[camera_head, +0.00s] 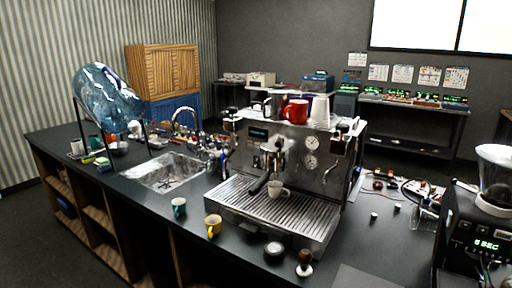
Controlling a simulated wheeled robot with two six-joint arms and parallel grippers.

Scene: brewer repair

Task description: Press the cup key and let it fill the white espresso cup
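The espresso machine (300,150) stands on the dark counter, with a portafilter (262,183) fitted at its group head. Neither of my grippers is in view.
A teal mug (179,206), a yellow mug (213,225), a dark round container (274,250) and a tamper (304,262) stand before the machine. A red mug (296,112) sits on top. A grinder (485,230) is at right, a sink (165,172) at left.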

